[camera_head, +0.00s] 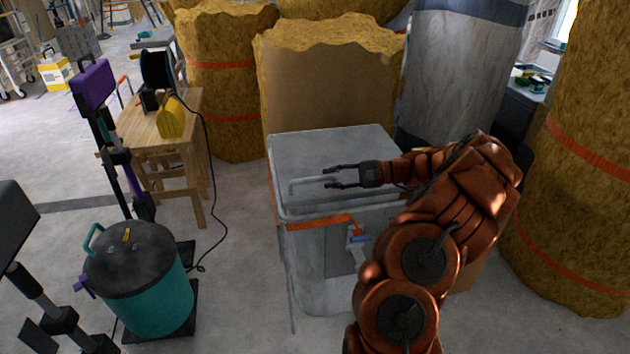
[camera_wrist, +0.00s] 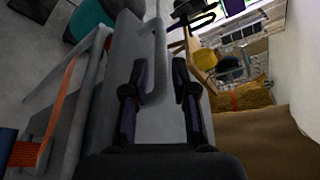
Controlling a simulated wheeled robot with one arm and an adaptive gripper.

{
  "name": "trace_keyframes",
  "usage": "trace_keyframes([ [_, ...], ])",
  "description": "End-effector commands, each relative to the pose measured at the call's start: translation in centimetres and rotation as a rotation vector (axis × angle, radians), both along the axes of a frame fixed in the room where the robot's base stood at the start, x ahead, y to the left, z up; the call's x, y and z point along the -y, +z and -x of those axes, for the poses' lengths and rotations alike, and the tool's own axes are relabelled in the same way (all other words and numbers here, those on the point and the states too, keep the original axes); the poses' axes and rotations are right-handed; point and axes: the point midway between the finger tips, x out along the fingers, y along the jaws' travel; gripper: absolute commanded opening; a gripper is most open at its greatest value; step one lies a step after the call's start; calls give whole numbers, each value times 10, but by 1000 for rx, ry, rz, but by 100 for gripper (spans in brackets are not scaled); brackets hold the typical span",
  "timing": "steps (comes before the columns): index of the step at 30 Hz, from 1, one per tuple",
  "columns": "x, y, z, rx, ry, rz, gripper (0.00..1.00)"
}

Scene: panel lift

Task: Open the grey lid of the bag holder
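The bag holder (camera_head: 330,275) is a grey box-like bin standing on the floor in the middle of the head view. Its grey lid (camera_head: 320,148) lies flat on top, and also shows in the wrist view (camera_wrist: 170,121). A grey bar handle (camera_head: 293,187) stands on the lid near its front left side; it also shows in the wrist view (camera_wrist: 159,45). My gripper (camera_head: 327,178) is open above the lid, pointing left. In the wrist view, the near end of the handle lies between the two parted fingers (camera_wrist: 160,75), closer to the left one. I cannot tell whether they touch.
An orange strap (camera_head: 320,222) runs along the holder's front. A teal bin with a dark lid (camera_head: 150,290) stands at front left. A wooden table (camera_head: 165,125) is at back left. Large straw-coloured rolls (camera_head: 225,80) and a grey roll (camera_head: 460,70) crowd behind.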

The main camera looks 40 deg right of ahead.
Motion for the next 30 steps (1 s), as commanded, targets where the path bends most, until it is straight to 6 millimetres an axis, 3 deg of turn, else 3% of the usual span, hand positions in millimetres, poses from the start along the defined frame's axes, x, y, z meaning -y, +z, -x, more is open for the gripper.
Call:
trace_keyframes([
  [9, -32, -9, -27, 1, 3, 0, 27],
  [22, -39, -11, -33, 1, 3, -1, 27],
  [30, -39, -11, -33, 1, 3, -1, 0],
])
